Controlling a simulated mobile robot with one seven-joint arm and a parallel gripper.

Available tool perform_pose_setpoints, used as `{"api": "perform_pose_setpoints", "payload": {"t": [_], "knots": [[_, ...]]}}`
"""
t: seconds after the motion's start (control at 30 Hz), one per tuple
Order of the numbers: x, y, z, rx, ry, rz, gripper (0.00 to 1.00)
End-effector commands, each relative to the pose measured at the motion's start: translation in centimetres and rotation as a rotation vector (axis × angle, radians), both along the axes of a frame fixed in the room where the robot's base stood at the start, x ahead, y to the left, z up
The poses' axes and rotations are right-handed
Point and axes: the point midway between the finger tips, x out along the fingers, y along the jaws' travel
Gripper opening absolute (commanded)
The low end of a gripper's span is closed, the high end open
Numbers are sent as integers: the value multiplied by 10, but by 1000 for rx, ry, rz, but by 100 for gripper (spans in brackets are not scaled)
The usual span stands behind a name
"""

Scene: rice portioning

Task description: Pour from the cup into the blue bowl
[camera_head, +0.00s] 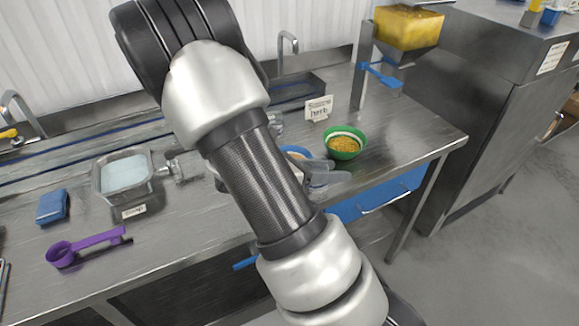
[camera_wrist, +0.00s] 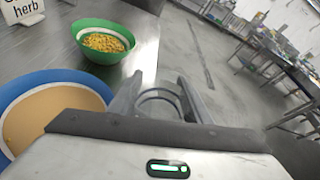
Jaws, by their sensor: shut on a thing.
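The blue bowl (camera_wrist: 40,79) is at the left of the wrist view, holding a smooth tan filling. In the head view only part of it (camera_head: 289,150) shows behind my arm. My gripper (camera_wrist: 155,88) is shut on a clear cup (camera_wrist: 161,97), which shows as a curved rim between the fingers, just right of the blue bowl. In the head view my gripper (camera_head: 328,177) is at the table's front edge, partly hidden by my arm. The cup's contents and exact tilt cannot be made out.
A green bowl (camera_head: 345,157) with yellow grains stands behind the gripper, near a "herb" sign (camera_head: 318,110). A yellow-filled dispenser (camera_head: 367,85) stands behind. A metal pan (camera_head: 101,182), purple scoop (camera_head: 95,243) and blue block (camera_head: 52,206) lie left.

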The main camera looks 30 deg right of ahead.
Motion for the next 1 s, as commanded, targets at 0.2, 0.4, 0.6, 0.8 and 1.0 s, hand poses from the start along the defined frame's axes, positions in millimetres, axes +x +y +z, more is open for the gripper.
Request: {"api": "perform_pose_setpoints", "payload": {"t": [0.2, 0.4, 0.6, 0.8, 1.0], "knots": [[-12, -2, -25, 33, -180, 1, 16], [-18, -4, -32, 49, -275, -1, 16], [-20, -4, -34, 57, -316, -1, 16], [-20, -4, -34, 57, -322, 0, 16], [-20, -4, -33, 57, -321, 0, 16]]}}
